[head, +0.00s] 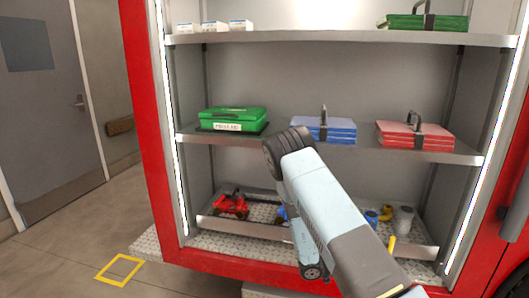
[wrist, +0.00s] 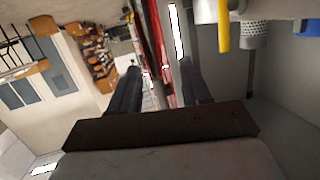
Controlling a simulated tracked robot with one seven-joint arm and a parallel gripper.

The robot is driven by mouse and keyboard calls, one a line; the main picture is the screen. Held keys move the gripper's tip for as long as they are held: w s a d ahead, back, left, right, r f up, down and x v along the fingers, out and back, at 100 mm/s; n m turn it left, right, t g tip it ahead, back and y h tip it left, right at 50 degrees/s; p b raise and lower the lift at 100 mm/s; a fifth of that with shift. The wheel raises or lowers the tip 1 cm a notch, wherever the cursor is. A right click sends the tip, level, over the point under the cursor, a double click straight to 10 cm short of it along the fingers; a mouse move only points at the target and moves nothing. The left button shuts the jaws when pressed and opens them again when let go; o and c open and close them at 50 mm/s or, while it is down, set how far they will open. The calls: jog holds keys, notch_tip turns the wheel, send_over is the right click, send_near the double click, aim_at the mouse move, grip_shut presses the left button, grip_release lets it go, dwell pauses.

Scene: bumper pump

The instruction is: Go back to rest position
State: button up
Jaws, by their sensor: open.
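My gripper (wrist: 160,85) is open in the wrist view, its two dark fingers apart with nothing between them. In the head view my arm reaches up from the bottom right, bends in front of the middle shelf and folds down towards the lower tray (head: 268,230). The gripper itself cannot be made out there. In the wrist view, a yellow tool (wrist: 223,25), a grey perforated cylinder (wrist: 255,35) and a blue item (wrist: 306,27) are at the upper right, apart from the fingers.
The middle shelf (head: 275,146) carries a green case (head: 233,115), blue case (head: 323,130) and red case (head: 413,134). A green case (head: 425,22) and white boxes (head: 213,27) stand above. A red item (head: 232,205) lies in the tray. Floor is clear at left around a yellow square (head: 119,270).

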jog(key=w+a+r+n+t+y, duration=0.25)
jog(key=w+a+r+y, duration=0.2)
jog(key=r, duration=0.25)
jog(key=w+a+r+n+t+y, duration=0.1)
jog(key=w+a+r+t+y, duration=0.25)
jog(key=w+r+y, duration=0.35)
jog(key=s+a+r+n+t+y, duration=0.1)
jog(key=s+a+r+n+y, duration=0.15)
jog(key=r, duration=0.55)
jog(key=s+a+r+n+t+y, duration=0.1)
jog(key=s+a+r+n+t, duration=0.2)
jog(key=r, duration=0.6)
jog(key=s+a+r+n+g+y, duration=0.2)
jog(key=s+a+r+n+y, duration=0.1)
jog(key=s+r, duration=0.35)
jog(key=s+d+r+n+g, duration=0.1)
jog(key=s+r+n, duration=0.1)
jog(key=s, duration=0.6)
jog(key=s+d+r+n+h, duration=0.1)
jog(key=s+d+r+n, duration=0.1)
jog(key=s, duration=0.7)
jog(key=s+d+r+n+g+h, duration=0.1)
jog(key=s+r+n, duration=0.1)
jog(key=s, duration=0.7)
jog(key=shift+d+r+g, duration=0.3)
jog(key=shift+d+r, duration=0.05)
jog(key=shift+r, duration=0.2)
